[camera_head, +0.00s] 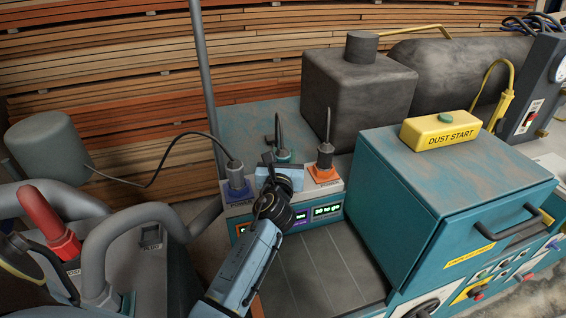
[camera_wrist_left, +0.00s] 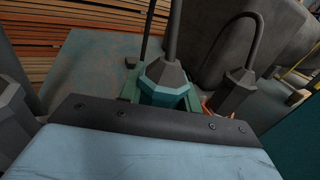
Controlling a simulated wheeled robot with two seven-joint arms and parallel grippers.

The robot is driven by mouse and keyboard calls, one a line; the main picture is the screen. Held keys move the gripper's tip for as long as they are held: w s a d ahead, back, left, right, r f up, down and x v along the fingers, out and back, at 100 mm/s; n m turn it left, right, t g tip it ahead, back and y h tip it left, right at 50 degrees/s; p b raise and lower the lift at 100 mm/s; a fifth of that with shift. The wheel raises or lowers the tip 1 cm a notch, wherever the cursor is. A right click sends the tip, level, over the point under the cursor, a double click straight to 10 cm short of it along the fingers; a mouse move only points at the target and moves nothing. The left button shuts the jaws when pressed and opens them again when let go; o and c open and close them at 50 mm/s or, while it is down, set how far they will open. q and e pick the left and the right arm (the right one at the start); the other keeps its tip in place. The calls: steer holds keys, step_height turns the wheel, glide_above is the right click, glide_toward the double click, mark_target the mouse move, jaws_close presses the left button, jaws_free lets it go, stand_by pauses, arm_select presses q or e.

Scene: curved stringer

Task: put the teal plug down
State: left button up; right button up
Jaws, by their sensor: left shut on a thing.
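The teal plug (camera_head: 283,155) stands upright at the middle of a row of three plugs, with its cable rising from its top. In the left wrist view, its grey cap and teal body (camera_wrist_left: 166,86) show just beyond my gripper, and its lower part is hidden. My left gripper (camera_head: 279,172) reaches in from the front and is shut on the teal plug. The fingertips are mostly hidden behind the wrist and gripper body. Whether the plug touches its socket I cannot tell. My right gripper is not in view.
A grey plug on a blue socket (camera_head: 237,185) stands to the left, and one on an orange socket (camera_head: 324,165) to the right. A teal cabinet (camera_head: 440,190) with a yellow DUST START box (camera_head: 440,130) is at right. Dark tanks stand behind.

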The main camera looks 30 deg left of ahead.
arm_select(q)
steer(key=shift+f, duration=0.15)
steer(key=shift+f, duration=0.15)
steer(key=shift+f, duration=0.1)
steer(key=o, duration=1)
